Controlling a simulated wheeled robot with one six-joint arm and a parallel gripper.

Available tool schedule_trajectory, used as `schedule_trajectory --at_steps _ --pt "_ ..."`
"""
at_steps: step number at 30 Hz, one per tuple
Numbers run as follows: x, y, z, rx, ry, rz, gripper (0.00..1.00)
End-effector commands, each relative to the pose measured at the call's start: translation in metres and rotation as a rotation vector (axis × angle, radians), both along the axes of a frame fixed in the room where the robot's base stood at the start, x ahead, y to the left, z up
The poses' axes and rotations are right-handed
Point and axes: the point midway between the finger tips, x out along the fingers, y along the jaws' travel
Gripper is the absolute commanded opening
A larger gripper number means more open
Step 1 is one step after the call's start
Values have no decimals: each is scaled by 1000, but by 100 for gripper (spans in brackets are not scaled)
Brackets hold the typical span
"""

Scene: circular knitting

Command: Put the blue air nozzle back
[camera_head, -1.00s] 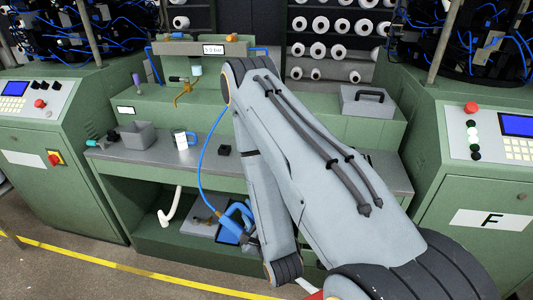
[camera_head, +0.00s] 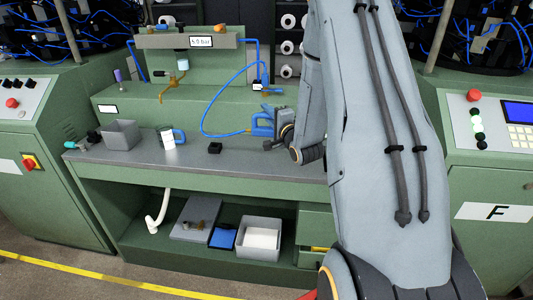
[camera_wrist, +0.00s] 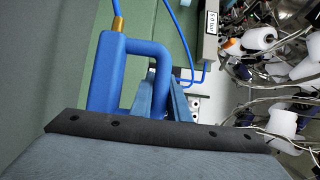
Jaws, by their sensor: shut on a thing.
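The blue air nozzle (camera_head: 262,124) is held by my gripper (camera_head: 282,128) just above the right part of the grey worktop, and its hose loops up to a small fitting (camera_head: 258,86) on the green back panel. In the wrist view the nozzle (camera_wrist: 105,75) shows a looped blue handle and a brass end where the hose joins. My arm hides the right part of the bench.
On the worktop (camera_head: 235,163) stand a grey bin (camera_head: 120,135), a white mug with a blue handle (camera_head: 168,138) and a small black block (camera_head: 215,147). A pressure display (camera_head: 201,42) hangs above. The lower shelf holds a grey tray (camera_head: 259,240) and a blue item (camera_head: 223,238).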

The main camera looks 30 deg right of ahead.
Motion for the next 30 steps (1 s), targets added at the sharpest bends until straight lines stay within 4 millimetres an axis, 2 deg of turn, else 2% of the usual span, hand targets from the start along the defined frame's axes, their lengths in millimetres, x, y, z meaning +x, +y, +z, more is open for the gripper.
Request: schedule_trajectory --at_steps 7,14,21,24,30 --pt "-1 0 -39 3 4 0 0" --pt "0 0 -55 3 2 1 0" --pt "-1 1 -84 4 3 1 0" --pt "-1 1 -92 3 2 1 0" --pt "0 1 -94 2 0 1 0"
